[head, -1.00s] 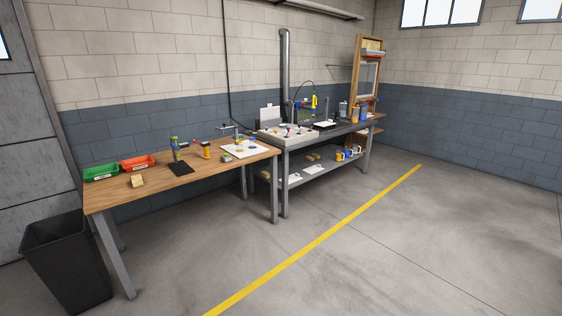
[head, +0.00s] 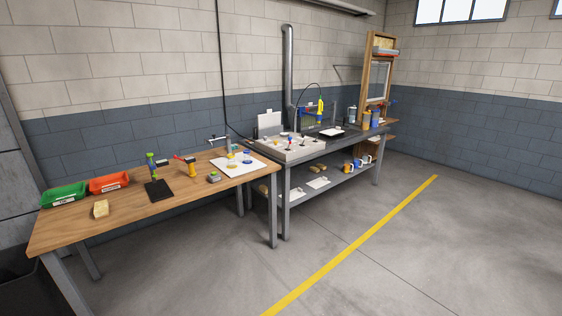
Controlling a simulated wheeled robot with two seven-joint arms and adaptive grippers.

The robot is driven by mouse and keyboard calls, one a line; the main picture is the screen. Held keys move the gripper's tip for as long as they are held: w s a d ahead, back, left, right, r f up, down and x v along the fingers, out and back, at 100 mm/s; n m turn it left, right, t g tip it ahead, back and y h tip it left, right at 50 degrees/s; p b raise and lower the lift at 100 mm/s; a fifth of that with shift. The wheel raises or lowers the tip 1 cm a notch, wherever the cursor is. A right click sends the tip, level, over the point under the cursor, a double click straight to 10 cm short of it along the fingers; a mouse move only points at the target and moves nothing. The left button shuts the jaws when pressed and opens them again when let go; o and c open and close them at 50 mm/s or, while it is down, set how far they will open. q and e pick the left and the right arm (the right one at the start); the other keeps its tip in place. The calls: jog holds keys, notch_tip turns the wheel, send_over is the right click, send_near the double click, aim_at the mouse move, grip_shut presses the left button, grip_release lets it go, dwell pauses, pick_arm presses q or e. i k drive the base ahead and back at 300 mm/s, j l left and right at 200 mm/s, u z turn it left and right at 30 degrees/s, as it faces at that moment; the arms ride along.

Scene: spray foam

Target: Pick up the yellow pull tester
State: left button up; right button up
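Another yellow object (head: 320,108) is upright at the back of the grey bench (head: 315,150), near a blue part. I cannot tell which of the two is the tester. Neither of my grippers is in view.
Green (head: 63,196) and orange (head: 109,183) bins, a tan block (head: 101,208), a dark pad (head: 158,189) and a white sheet (head: 232,167) are on the wooden bench. A black bin (head: 25,290) stands lower left. Floor in front is clear.

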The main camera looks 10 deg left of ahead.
aim_at(190, 160)
jog(key=i, duration=1.1)
jog(key=i+l+u, duration=0.15)
jog(key=i+u, duration=0.2)
jog(key=i, duration=0.3)
jog(key=i+l+u, duration=0.25)
jog(key=i+u, duration=0.15)
jog(key=i, duration=0.2)
jog(key=i+l+u, duration=0.35)
jog(key=i+l, duration=0.15)
jog(key=i, duration=0.05)
